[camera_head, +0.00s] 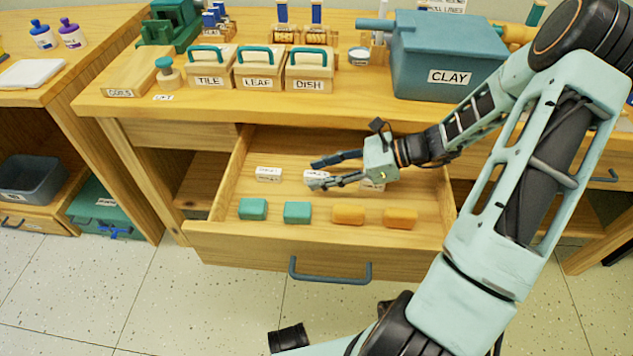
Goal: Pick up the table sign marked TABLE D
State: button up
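Several small white table signs with dark markings stand in the open drawer (325,251); the markings are too small to read, so I cannot tell which one is TABLE D. One sign (268,174) stands at the left, clear of my gripper. A second sign (317,175) is at my fingertips, partly covered by the lower finger. A third sign (373,187) is mostly hidden under my gripper's body. My gripper (313,174) reaches in from the right, its two fingers apart and pointing left. I cannot tell whether they touch the second sign.
Two teal blocks (253,209) and two orange blocks (348,214) lie along the drawer's front. The countertop (190,108) above holds the TILE, LEAF and DISH stamps (258,78) and a blue CLAY bin (447,50). The drawer's back left is clear.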

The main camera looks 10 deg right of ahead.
jog(key=shift+w+a+f, duration=0.2)
jog(key=shift+a+f, duration=0.15)
jog(key=shift+a, duration=0.25)
jog(key=c, duration=1)
jog(key=shift+o, duration=0.2)
jog(key=shift+r, duration=0.1)
